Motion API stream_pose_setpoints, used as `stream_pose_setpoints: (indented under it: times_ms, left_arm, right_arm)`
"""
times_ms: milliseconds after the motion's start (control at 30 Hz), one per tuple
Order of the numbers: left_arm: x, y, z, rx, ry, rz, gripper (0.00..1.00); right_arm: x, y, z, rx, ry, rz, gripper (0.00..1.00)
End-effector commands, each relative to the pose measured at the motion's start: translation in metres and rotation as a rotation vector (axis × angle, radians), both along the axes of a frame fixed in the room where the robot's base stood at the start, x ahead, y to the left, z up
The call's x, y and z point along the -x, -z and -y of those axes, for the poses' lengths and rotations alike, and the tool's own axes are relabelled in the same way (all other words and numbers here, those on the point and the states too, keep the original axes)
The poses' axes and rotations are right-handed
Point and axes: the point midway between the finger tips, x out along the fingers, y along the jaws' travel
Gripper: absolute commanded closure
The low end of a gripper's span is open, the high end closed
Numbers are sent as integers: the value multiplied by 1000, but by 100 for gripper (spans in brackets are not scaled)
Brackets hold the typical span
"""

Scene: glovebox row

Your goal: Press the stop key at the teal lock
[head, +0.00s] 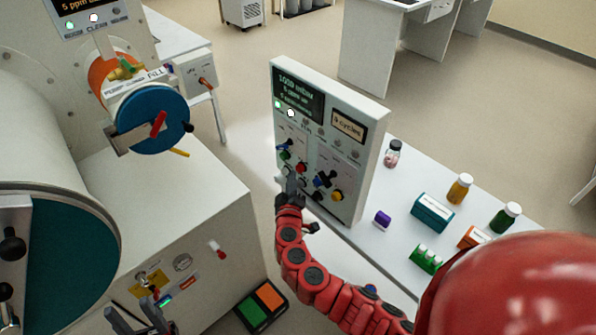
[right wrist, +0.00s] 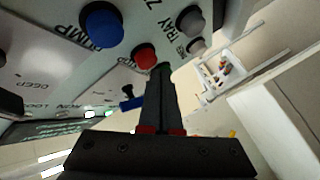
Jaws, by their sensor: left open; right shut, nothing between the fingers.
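An upright control panel (head: 357,165) with a dark display stands on the white bench in the head view. It carries small coloured knobs and buttons. My right gripper (head: 291,183) is shut and empty, with its tips close to the panel's lower left. In the right wrist view its fingertips (right wrist: 161,70) are beside a red button (right wrist: 145,56); I cannot tell whether they touch. A large blue button (right wrist: 102,24) is further left. The large teal round door (head: 75,265) is at the left of the head view. My left gripper (head: 140,318) is open at the lower left.
A blue round door (head: 150,118) faces out from the white cabinet. Several bottles and boxes, including a teal box (head: 432,213) and an orange bottle (head: 459,188), stand on the bench right of the panel. A green and orange pedal (head: 262,306) lies on the floor.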

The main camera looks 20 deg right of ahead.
Motion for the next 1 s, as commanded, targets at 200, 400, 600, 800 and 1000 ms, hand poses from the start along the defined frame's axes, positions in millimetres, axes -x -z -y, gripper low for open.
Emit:
stream_pose_setpoints:
  times_ms: [200, 400, 600, 800, 1000]
  left_arm:
    - [0, 2, 0, 0, 0, 0, 50]
    - [0, 3, 0, 0, 0, 0, 50]
    - [0, 13, 0, 0, 0, 0, 50]
    - [0, 25, 0, 0, 0, 0, 50]
    - [0, 29, 0, 0, 0, 0, 50]
  right_arm:
    - [1, -1, -5, 0, -2, 1, 100]
    - [1, 0, -6, -1, -3, 1, 100]
    - [7, 1, -22, -2, -6, 4, 100]
    - [13, 2, -41, -1, -7, 3, 100]
    - [18, 0, -52, -1, -5, 3, 100]
